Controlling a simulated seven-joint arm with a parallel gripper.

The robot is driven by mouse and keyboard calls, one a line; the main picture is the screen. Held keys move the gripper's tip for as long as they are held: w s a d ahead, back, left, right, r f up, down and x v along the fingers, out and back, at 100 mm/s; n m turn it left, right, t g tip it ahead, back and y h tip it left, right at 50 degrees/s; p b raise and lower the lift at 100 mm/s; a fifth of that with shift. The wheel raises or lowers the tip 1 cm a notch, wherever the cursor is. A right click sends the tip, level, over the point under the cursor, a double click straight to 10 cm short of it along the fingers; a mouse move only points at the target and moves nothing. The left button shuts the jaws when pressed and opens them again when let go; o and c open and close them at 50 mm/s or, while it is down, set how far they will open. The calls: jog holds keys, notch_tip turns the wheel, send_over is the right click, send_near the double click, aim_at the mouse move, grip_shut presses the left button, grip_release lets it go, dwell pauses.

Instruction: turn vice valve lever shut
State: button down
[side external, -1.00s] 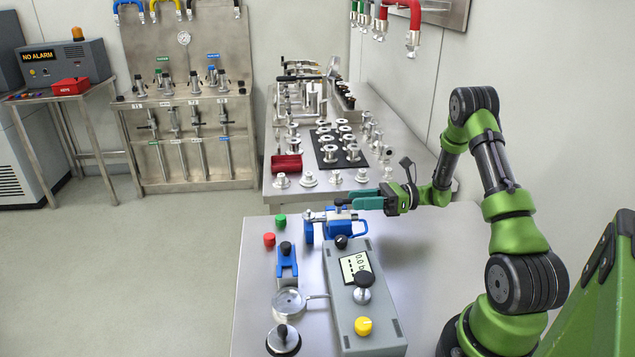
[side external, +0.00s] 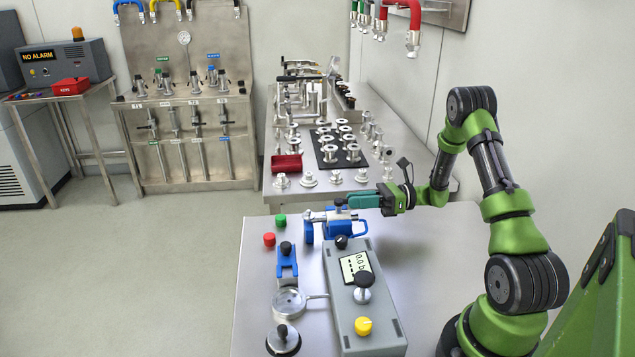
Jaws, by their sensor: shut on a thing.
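A blue vice (side external: 341,228) stands near the far edge of the front steel table, with a silver valve part (side external: 318,215) at its top. My gripper (side external: 343,202) reaches in from the right, just above the vice. Its dark fingertips are shut at a small dark piece over the valve, which I take to be the lever. The fingers hide most of the lever, so its angle cannot be made out.
A grey box with a display (side external: 360,300) stands in front of the vice. Red (side external: 269,239) and green (side external: 280,221) caps, a blue stand (side external: 287,262) and a round gauge (side external: 289,303) lie to the left. The rear table (side external: 410,160) holds several metal fittings. The table's right side is clear.

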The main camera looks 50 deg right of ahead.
aim_at(342, 200)
jog(key=n+g+y, duration=0.1)
jog(key=w+n+g+y, duration=0.1)
jog(key=g, duration=0.1)
jog(key=d+n+g+y, duration=0.1)
jog(key=n+g, duration=0.1)
jog(key=shift+w+d+y, duration=0.1)
jog(key=shift+w+y, duration=0.2)
jog(key=shift+w+d+n+g+y, duration=0.1)
jog(key=shift+w+n+g+y, duration=0.2)
jog(key=shift+n+g, duration=0.7)
jog(key=shift+w+d+n+g+y, duration=0.1)
jog(key=shift+w+n+g+y, duration=0.35)
jog(key=shift+g, duration=1)
jog(key=shift+w+n+g+y, duration=0.1)
jog(key=shift+w+n+g, duration=0.1)
jog(key=shift+n+g, duration=0.85)
jog(key=shift+g, duration=0.4)
jog(key=c, duration=1.1)
grip_release()
